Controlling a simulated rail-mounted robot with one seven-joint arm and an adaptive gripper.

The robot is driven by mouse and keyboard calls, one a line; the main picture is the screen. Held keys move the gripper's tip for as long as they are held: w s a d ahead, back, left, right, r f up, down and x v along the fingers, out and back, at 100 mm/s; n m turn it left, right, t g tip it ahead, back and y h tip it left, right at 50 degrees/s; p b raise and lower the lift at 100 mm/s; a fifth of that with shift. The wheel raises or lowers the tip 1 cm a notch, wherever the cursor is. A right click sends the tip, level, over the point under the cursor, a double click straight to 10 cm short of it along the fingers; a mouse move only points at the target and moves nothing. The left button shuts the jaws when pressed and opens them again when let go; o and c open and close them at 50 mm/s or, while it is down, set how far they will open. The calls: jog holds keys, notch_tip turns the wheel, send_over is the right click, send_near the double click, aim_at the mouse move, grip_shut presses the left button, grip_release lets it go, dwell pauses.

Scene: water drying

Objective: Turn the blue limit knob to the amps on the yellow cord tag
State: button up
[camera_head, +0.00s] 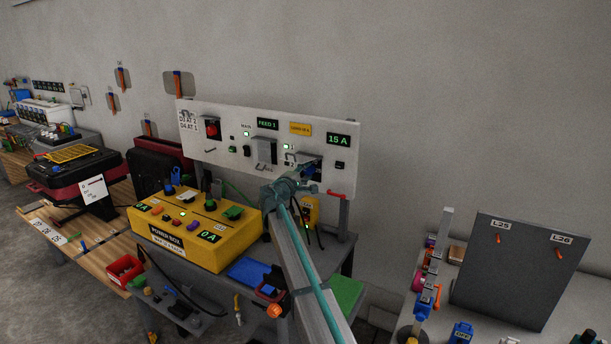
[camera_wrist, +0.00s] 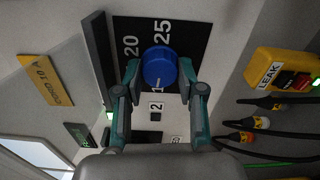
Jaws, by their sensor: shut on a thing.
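The blue limit knob (camera_wrist: 159,68) sits on a black dial plate (camera_wrist: 190,30) in the wrist view. My gripper (camera_wrist: 160,73) has one finger on each side of the knob and is shut on it. The dial shows 20 and 25; a further number by the knob's lower edge is partly hidden. A white mark shows there too. The yellow cord tag (camera_wrist: 46,80) is at the left and seems to read CORD 10 A; it also shows in the head view (camera_head: 300,129). The display (camera_head: 339,140) reads 15 A. In the head view my gripper (camera_head: 302,180) covers most of the knob.
A dark bar (camera_wrist: 99,55) stands beside the dial on the left. A yellow LEAK box (camera_wrist: 284,76) and several plugs on cables are at the right. In the head view, a yellow power box (camera_head: 190,230) stands below the white panel (camera_head: 225,146).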

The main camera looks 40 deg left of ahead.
jog(key=shift+f+n, duration=0.1)
jog(key=shift+n, duration=0.4)
jog(key=o, duration=1.1)
jog(key=shift+o, duration=0.2)
jog(key=shift+s, duration=0.1)
jog(key=v, duration=1.2)
